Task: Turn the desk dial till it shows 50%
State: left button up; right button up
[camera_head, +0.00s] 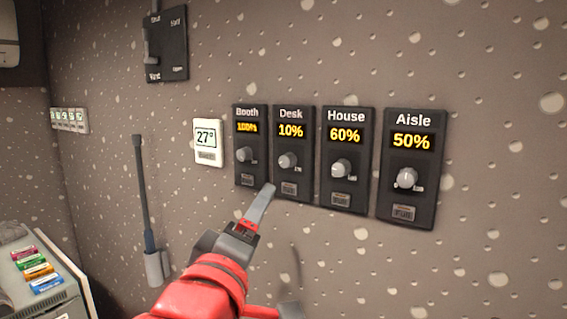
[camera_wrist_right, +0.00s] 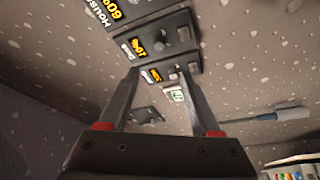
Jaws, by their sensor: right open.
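The desk dial is a small grey knob (camera_head: 288,160) on a dark wall panel labelled Desk (camera_head: 291,115). Its yellow display (camera_head: 291,131) reads 10%. My right gripper (camera_head: 268,190) is below and slightly left of the knob, apart from it in the picture; only one finger shows clearly in the head view. In the right wrist view the gripper (camera_wrist_right: 158,70) is open and empty, with its fingers pointing toward the Booth panel. The desk panel (camera_wrist_right: 160,48) shows just beyond the fingertips there. My left gripper is out of view.
Neighbouring panels are Booth (camera_head: 247,112) on the left at 100%, House (camera_head: 346,115) at 60% and Aisle (camera_head: 413,119) at 50%. A white thermostat (camera_head: 207,142) reads 27°. Colored labelled items (camera_head: 38,270) lie at lower left. The wall right of Aisle is clear.

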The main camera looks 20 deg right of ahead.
aim_at(285, 164)
jog(key=p+x, duration=0.3)
jog(key=x, duration=1.2)
jog(key=shift+w+d+r+p, duration=0.1)
jog(key=shift+w+d+p, duration=0.1)
jog(key=shift+p, duration=0.1)
jog(key=shift+w+d+r, duration=0.1)
jog(key=shift+w+d, duration=0.2)
jog(key=shift+w, duration=0.3)
grip_shut()
